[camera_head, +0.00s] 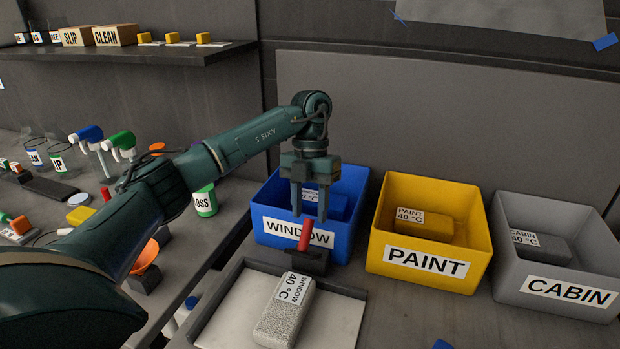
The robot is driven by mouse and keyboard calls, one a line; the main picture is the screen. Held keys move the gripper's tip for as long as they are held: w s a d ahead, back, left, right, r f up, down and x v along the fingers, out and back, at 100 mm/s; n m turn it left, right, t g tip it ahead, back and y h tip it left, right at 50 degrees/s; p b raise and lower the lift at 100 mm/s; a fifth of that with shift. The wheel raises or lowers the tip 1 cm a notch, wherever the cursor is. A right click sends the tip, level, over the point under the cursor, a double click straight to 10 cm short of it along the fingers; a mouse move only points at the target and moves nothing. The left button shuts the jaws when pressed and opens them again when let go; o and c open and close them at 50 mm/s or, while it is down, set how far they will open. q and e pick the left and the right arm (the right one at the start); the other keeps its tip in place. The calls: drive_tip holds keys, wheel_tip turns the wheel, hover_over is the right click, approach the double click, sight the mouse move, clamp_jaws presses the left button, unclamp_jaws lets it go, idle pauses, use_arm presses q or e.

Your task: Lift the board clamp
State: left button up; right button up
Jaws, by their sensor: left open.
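The board clamp (306,254) has a dark base and an upright red handle. It sits at the back edge of a pale board (225,310) at the bottom centre. My left gripper (309,212) points straight down above the clamp, with its two fingers apart. The top of the red handle shows between or just below the fingertips; I cannot tell whether they touch it. My right gripper is out of view.
A pale block labelled WINDOW (285,312) lies on the board. Close behind the clamp stands a blue WINDOW bin (265,238). A yellow PAINT bin (425,262) and a grey CABIN bin (560,290) stand to the right. Spray bottles (119,146) crowd the left bench.

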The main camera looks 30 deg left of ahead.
use_arm(q)
drive_tip(key=p+v, duration=0.1)
drive_tip(key=v, duration=0.7)
drive_tip(key=shift+r, duration=0.2)
